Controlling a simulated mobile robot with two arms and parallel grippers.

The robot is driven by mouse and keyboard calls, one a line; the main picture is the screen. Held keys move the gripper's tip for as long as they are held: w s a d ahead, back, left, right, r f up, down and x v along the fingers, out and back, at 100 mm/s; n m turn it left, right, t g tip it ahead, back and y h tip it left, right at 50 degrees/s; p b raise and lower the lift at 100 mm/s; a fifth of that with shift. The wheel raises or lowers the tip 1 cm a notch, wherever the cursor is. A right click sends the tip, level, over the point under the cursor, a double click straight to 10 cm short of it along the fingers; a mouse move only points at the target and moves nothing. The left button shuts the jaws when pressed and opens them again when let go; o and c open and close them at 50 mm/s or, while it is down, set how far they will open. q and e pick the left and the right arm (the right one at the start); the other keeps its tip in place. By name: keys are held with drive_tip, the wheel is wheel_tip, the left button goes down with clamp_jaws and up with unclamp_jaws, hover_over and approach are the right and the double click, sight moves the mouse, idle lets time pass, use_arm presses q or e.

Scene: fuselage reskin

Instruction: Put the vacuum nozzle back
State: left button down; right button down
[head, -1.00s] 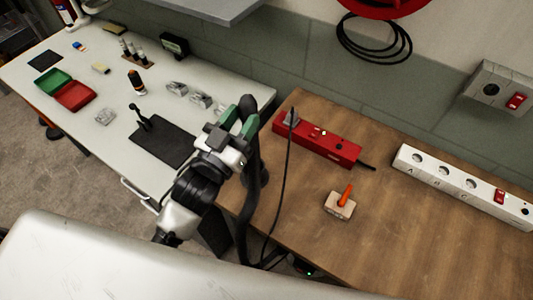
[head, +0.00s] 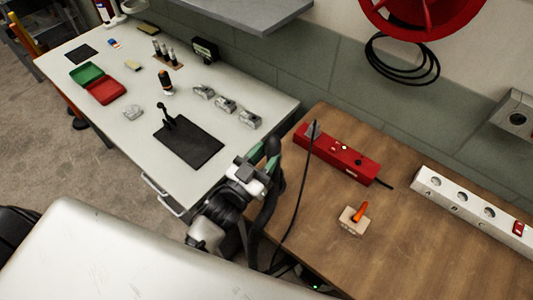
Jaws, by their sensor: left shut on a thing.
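My left gripper (head: 262,160) has green-tipped fingers and is shut on the black vacuum nozzle and hose (head: 269,205). It is over the gap between the white table and the wooden bench, near the bench's left edge. The hose hangs down from the gripper into the gap. The nozzle's end is partly hidden by the fingers. My right gripper does not show.
The white table (head: 215,165) bears a black mat (head: 189,142), a red and green case (head: 106,91) and several metal clamps (head: 226,104). The wooden bench (head: 400,240) holds a red power strip (head: 337,152), a white power strip (head: 475,205) and a wooden block with an orange handle (head: 354,219). A pale curved panel (head: 110,255) fills the front.

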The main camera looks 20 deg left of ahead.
use_arm(q)
drive_tip(key=c, duration=1.1)
unclamp_jaws()
drive_tip(key=shift+f, duration=0.15)
drive_tip(key=shift+c, duration=0.2)
drive_tip(key=o, duration=0.4)
drive_tip(key=shift+o, duration=0.2)
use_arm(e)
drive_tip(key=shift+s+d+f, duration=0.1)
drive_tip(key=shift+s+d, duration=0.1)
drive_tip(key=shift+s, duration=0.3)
use_arm(q)
drive_tip(key=shift+r, duration=0.2)
drive_tip(key=b+v, duration=0.3)
drive_tip(key=v, duration=0.9)
drive_tip(key=shift+b, duration=0.3)
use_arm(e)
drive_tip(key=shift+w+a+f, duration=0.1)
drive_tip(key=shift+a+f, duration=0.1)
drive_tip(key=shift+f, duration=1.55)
